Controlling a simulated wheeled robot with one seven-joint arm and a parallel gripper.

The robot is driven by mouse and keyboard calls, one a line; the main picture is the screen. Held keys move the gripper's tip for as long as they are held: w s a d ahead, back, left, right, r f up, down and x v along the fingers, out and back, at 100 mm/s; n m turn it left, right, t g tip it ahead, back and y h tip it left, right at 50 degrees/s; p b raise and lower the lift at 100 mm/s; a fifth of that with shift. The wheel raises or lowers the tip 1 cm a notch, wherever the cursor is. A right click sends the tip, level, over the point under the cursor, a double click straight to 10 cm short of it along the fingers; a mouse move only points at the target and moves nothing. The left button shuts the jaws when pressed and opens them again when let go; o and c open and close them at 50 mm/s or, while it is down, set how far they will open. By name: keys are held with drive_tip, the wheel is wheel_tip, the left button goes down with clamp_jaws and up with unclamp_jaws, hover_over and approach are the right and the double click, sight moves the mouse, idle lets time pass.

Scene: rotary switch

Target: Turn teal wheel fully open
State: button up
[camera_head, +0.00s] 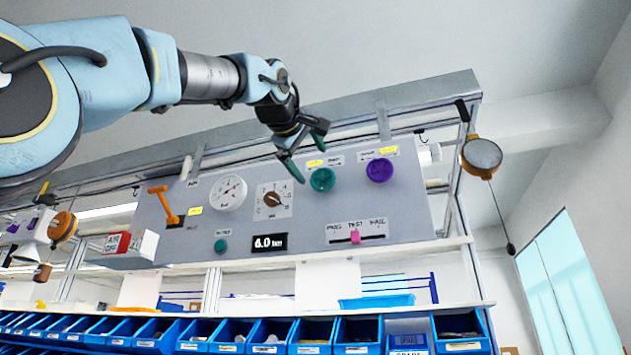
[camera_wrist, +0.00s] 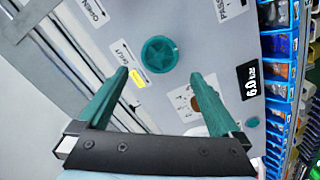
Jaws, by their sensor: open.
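The teal wheel (camera_head: 322,180) is a round knob on the grey panel, below a yellow tag and a small label. In the wrist view the teal wheel (camera_wrist: 160,54) shows ahead of my gripper, between the lines of the two fingers and beyond their tips. My gripper (camera_head: 306,152) is open and empty, up and to the left of the wheel in the head view. Its teal fingers also show in the wrist view (camera_wrist: 160,75), spread wide apart. They do not appear to touch the wheel. In the wrist view the label near the wheel reads "SHUT".
A purple wheel (camera_head: 380,170) sits right of the teal one. Left are a rotary dial (camera_head: 273,200), a gauge (camera_head: 228,193) and an orange lever (camera_head: 164,205). Blue bins (camera_head: 359,334) line the shelf underneath.

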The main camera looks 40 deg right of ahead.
drive_tip(key=shift+b+v, duration=0.5)
drive_tip(key=shift+v, duration=1.8)
drive_tip(key=w+f+m+y, duration=0.1)
drive_tip(key=w+f+y, duration=0.2)
drive_tip(key=w+f, duration=0.65)
drive_tip(key=w+f+y, duration=0.3)
drive_tip(key=w+f, duration=0.4)
drive_tip(key=f, duration=0.6)
drive_tip(key=w+a+f+g+y, duration=0.15)
drive_tip(key=w+a+f, duration=0.4)
drive_tip(key=f, duration=0.65)
drive_tip(key=w+a+f+y, duration=0.35)
drive_tip(key=a+f, duration=0.35)
drive_tip(key=f, duration=0.6)
drive_tip(key=a+f+g+y, duration=0.1)
drive_tip(key=a+f+g, duration=0.1)
drive_tip(key=a+f, duration=0.7)
drive_tip(key=s+a+f+g+y, duration=0.1)
drive_tip(key=s+a+f+g, duration=0.1)
drive_tip(key=s+a+f, duration=0.5)
drive_tip(key=s+a+f+g+y, duration=0.1)
drive_tip(key=s+a+f+g, duration=0.1)
drive_tip(key=s+a+f, duration=0.6)
wheel_tip(320, 180, down, 7)
drive_tip(key=a, duration=0.2)
drive_tip(key=shift+s+a+g+y, duration=0.35)
drive_tip(key=shift+y, duration=0.05)
